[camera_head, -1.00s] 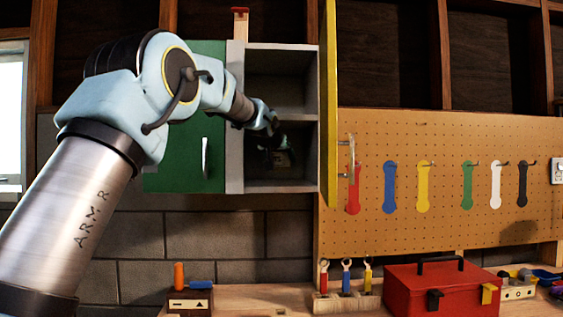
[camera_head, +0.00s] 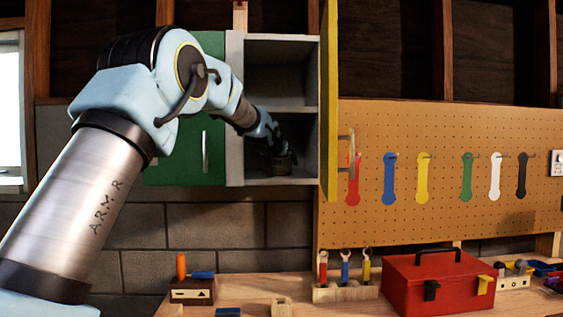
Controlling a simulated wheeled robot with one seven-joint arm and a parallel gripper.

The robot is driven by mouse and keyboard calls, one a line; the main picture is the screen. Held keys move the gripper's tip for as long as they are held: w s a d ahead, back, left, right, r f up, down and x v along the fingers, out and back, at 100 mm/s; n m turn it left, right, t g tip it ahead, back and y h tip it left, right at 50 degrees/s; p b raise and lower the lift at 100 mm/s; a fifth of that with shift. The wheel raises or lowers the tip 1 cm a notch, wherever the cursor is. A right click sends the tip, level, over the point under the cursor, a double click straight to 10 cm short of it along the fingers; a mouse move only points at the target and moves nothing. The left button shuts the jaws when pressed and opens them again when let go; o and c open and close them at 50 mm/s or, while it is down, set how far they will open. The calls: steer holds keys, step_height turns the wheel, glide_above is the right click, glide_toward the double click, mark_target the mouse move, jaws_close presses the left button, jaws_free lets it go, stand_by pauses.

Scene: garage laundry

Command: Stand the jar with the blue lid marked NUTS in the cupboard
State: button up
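The cupboard (camera_head: 233,150) hangs on the wall, with its yellow door (camera_head: 329,110) swung open at the right and its green door (camera_head: 190,155) shut at the left. My gripper (camera_head: 279,153) is inside the lower compartment, pointing down at a small jar (camera_head: 284,166). The jar looks upright, at or just above the compartment floor. Its lid is hidden by my dark fingers, and its marking is too small to read. Whether my fingers are shut on the jar or just around it is not clear.
The upper compartment (camera_head: 275,75) looks empty, above a middle shelf (camera_head: 283,109). A pegboard (camera_head: 440,220) with coloured tools is right of the yellow door.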

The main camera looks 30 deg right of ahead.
steer(key=shift+r, duration=0.15)
steer(key=shift+s+a, duration=0.3)
steer(key=b+v, duration=0.5)
steer(key=v, duration=0.6)
steer(key=shift+r, duration=0.2)
steer(key=shift+a, duration=0.1)
